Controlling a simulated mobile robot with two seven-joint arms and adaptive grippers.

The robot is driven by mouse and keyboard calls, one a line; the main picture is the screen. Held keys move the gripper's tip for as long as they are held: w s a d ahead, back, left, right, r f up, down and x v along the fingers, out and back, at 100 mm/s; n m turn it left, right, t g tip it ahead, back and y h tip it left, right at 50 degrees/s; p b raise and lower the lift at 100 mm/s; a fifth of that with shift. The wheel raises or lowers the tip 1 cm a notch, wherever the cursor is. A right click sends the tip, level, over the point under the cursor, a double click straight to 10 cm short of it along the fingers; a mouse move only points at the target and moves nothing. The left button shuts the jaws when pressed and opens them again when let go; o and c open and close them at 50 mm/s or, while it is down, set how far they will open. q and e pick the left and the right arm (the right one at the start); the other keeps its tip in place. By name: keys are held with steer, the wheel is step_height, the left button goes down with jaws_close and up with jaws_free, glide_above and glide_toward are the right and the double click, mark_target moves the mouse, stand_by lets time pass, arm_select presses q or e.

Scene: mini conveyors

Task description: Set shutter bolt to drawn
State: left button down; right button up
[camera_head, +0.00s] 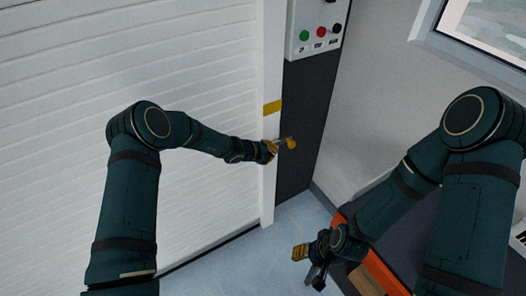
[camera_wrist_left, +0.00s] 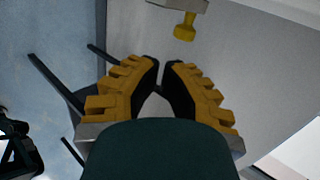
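The white roller shutter (camera_head: 150,60) fills the left of the head view, with a pale upright post (camera_head: 269,185) at its right edge. The shutter bolt's yellow knob (camera_head: 290,143) shows beside the post; in the left wrist view the knob (camera_wrist_left: 185,27) hangs from a grey bar (camera_wrist_left: 180,5). My left gripper (camera_head: 270,148) is close to the knob. Its fingertips (camera_wrist_left: 161,66) are almost together, with nothing seen between them, and the knob lies beyond them. My right gripper (camera_head: 308,266) is low on the right, its fingers apart and empty, away from the bolt.
A control box (camera_head: 318,28) with green, red and black buttons is above the bolt on a dark panel (camera_head: 305,105). A yellow band (camera_head: 272,107) marks the post. An orange-edged dark unit (camera_head: 378,272) stands below my right arm. A window (camera_head: 490,25) is upper right.

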arm_select(q)
steer(key=v, duration=0.5)
stand_by(0.4)
steer(key=s+a+f+n+g+y, duration=0.1)
steer(key=s+n+g, duration=0.1)
steer(key=s+n, duration=0.7)
steer(key=s+a+f+n+g+y, duration=0.1)
steer(key=s+f+n, duration=0.1)
steer(key=s+n, duration=0.8)
steer(key=s+a+f+n+g+y, duration=0.2)
steer(key=s+n, duration=0.8)
steer(key=s, duration=0.4)
steer(key=shift+f+g, duration=0.25)
steer(key=shift+g, duration=0.05)
steer(key=shift+s, duration=0.15)
